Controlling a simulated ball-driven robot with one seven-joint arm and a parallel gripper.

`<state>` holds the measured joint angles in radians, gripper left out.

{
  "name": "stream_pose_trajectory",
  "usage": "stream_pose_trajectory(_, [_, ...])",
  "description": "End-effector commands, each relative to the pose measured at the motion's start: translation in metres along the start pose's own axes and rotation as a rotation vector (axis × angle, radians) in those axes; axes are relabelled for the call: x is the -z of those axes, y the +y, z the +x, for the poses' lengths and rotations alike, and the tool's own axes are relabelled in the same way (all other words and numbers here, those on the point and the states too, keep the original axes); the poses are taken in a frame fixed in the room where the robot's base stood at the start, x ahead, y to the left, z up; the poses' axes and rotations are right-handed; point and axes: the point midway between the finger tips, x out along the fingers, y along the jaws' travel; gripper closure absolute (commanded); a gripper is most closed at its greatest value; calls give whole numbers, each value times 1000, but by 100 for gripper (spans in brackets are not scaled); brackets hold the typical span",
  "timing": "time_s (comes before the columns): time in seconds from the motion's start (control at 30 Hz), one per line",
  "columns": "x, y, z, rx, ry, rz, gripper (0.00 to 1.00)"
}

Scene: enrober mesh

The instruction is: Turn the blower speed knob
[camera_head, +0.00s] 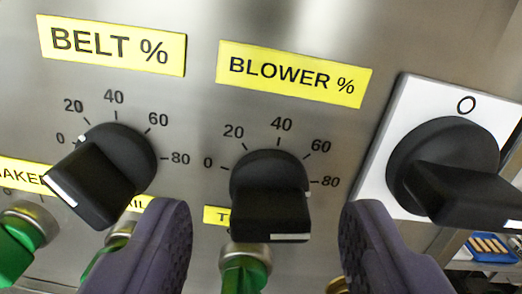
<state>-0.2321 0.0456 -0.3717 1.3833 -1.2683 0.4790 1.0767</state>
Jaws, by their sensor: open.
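The blower speed knob (270,185) is black with a bar handle and sits below the yellow BLOWER % label (293,73). Its printed scale runs from 0 at left to 80 at right. A small light mark shows on the knob's right edge, just below the 80, and a white line lies along the handle's lower front edge. My gripper (265,215) is open, with one purple-grey finger to the lower left of the knob and the other to the lower right. Gaps show between both fingers and the knob. Nothing is held.
A similar belt knob (105,170) is at left under the BELT % label (112,45). A large black rotary switch (450,165) on a white plate is close at right. Green buttons (245,272) sit below. A blue tray (492,248) shows at lower right.

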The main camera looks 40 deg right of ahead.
Motion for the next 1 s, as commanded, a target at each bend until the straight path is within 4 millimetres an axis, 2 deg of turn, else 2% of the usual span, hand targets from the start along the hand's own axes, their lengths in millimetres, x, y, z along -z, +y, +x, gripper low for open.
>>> stream_pose_trajectory(0.13, [1,1,14,-1,0,-1,43])
stream_pose_trajectory(0.4, [0,0,16,1,1,0,43])
stream_pose_trajectory(0.47, [0,0,16,1,1,0,54])
stream_pose_trajectory(0.6, [0,0,16,1,1,0,86])
stream_pose_trajectory(0.67, [0,0,16,1,1,0,99])
stream_pose_trajectory(1.0, [0,0,16,1,0,-49,99])
